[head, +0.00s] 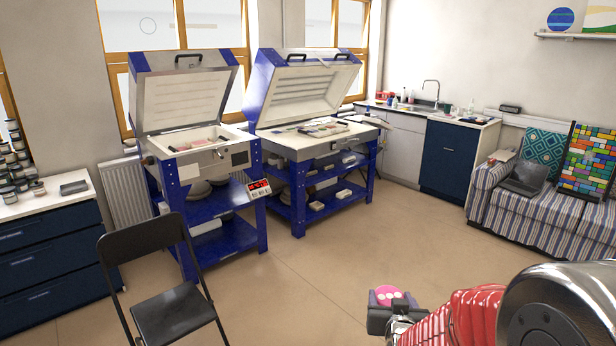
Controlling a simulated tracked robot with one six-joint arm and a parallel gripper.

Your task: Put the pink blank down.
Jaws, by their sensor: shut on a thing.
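The pink blank (386,294) is a round pink disc with pale spots, low in the head view right of the middle. My gripper (388,301) is shut on it and holds it up over the open floor, well in front of the kilns. The dark grey jaws hide part of the blank's edge. The smaller kiln (186,100) stands at the left with its lid raised and some pinkish pieces inside. The larger kiln (303,90) beside it also has its lid up, with several flat pieces on its bed.
A black folding chair (172,310) stands at the front left. A dark blue drawer cabinet (45,265) with jars on top is at the left edge. A striped sofa (535,205) is at the right, and a sink counter (440,112) at the back. The middle floor is clear.

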